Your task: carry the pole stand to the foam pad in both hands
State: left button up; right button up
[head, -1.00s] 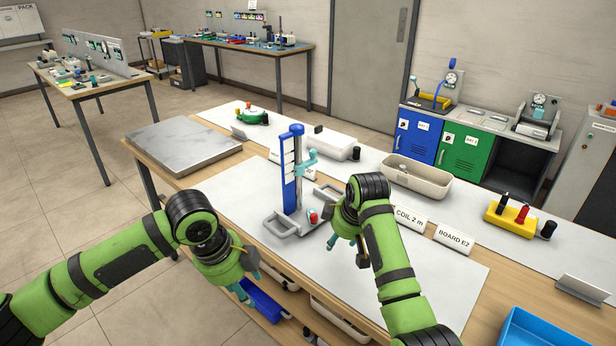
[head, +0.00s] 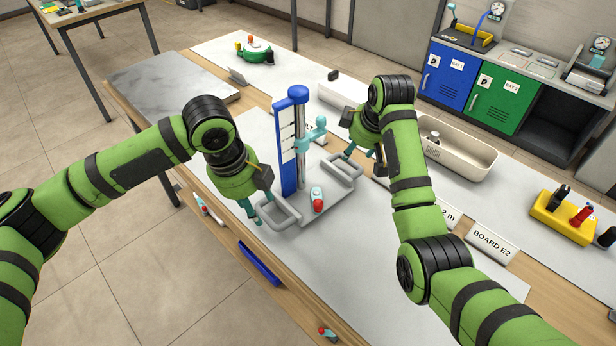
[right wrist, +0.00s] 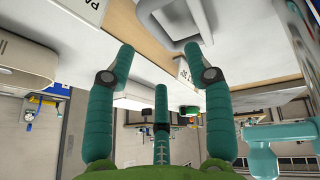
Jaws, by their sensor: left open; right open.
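The pole stand (head: 289,140) stands upright on the worktable, with a blue column, a teal clamp arm and a grey base with a loop handle at each side. My left gripper (head: 256,211) is open at the left handle (head: 280,213); I cannot tell whether it touches. My right gripper (head: 362,160) is open by the right handle (head: 343,169). In the right wrist view that handle (right wrist: 178,14) lies just beyond the open fingertips (right wrist: 160,58). The grey slab at the table's far left end looks like the foam pad (head: 165,82); it is bare.
A beige bin (head: 459,150), a yellow holder (head: 563,217) and a BOARD E2 sign (head: 490,246) stand on the right. A green device (head: 256,52) sits at the back. A red-tipped item (head: 317,200) is on the stand's base. Table between stand and slab is mostly clear.

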aim_at(265, 219)
pick_arm(q)
jog(key=shift+w+d+f, duration=0.2)
jog(key=shift+f, duration=0.9)
jog(key=shift+w+d+f, duration=0.15)
jog(key=shift+w+f, duration=0.05)
jog(key=shift+f, duration=0.95)
jog(key=shift+w+d+f, duration=0.2)
jog(key=shift+f, duration=0.9)
pick_arm(e)
jog(key=shift+x, duration=3.45)
jog(key=shift+w, duration=0.1)
pick_arm(q)
grip_shut()
pick_arm(e)
grip_shut()
pick_arm(q)
jog(key=shift+r, duration=0.1)
pick_arm(e)
jog(key=shift+r, duration=0.1)
